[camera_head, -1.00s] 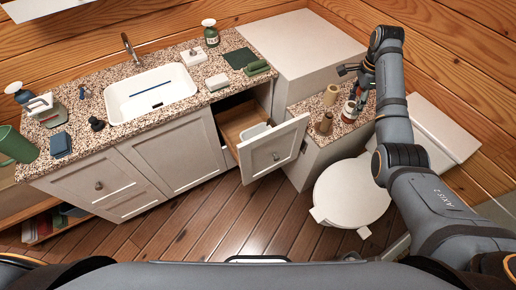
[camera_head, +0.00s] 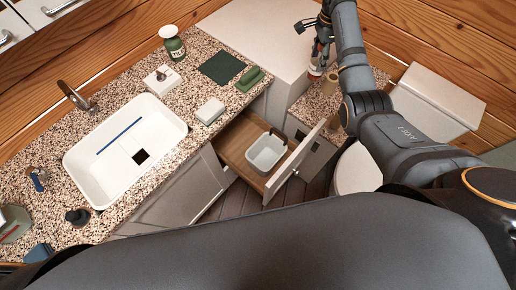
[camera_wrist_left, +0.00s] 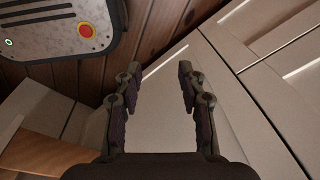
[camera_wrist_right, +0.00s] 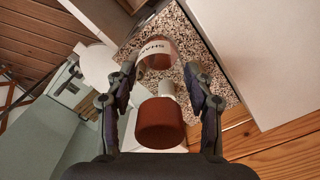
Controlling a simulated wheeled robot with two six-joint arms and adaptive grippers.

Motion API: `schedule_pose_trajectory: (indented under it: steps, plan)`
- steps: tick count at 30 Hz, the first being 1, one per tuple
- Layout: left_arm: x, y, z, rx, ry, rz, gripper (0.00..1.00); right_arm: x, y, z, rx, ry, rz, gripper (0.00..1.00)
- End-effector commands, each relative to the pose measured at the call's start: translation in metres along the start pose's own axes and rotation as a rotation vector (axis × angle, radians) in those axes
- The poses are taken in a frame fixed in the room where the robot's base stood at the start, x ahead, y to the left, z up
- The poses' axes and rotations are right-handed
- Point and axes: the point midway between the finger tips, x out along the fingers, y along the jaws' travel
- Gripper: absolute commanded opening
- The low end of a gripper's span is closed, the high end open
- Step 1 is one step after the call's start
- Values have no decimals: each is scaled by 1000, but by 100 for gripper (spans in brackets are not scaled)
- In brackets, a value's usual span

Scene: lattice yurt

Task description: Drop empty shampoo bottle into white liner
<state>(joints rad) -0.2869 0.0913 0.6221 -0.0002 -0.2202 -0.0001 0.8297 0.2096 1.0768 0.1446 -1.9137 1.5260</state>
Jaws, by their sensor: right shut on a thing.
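The shampoo bottle shows in the right wrist view, with a red-brown end (camera_wrist_right: 160,122), a white neck and a white label with dark lettering. My right gripper (camera_wrist_right: 164,85) is shut on it, with a finger on each side. In the head view the bottle (camera_head: 316,68) is small and partly hidden below the right gripper (camera_head: 322,42), over the speckled counter right of the drawer; I cannot tell if it touches the counter. The white liner (camera_head: 266,153) sits inside the open drawer. My left gripper (camera_wrist_left: 158,85) is open and empty.
The open drawer front (camera_head: 292,160) juts out between the counter and the toilet. Brown cylinders (camera_head: 330,83) stand near the bottle.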

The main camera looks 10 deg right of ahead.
Motion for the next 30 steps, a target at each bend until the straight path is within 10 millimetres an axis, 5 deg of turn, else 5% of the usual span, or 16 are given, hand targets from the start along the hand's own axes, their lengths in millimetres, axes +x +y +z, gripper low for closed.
schedule_pose_trajectory:
  steps: [7,12,15,20,30]
  plan:
    - [-1,19,29,-8,-42,23,40,119,36,73,-62,13,17,22]
    - [-1,15,24,-6,-34,18,40,193,77,127,-105,8,11,22]
    - [-1,9,12,-4,-15,11,40,220,97,150,-120,1,7,22]
    - [0,5,-2,-3,6,6,40,240,115,168,-132,-4,0,22]
    - [10,10,14,-3,-16,10,40,254,117,170,-133,-5,-1,22]
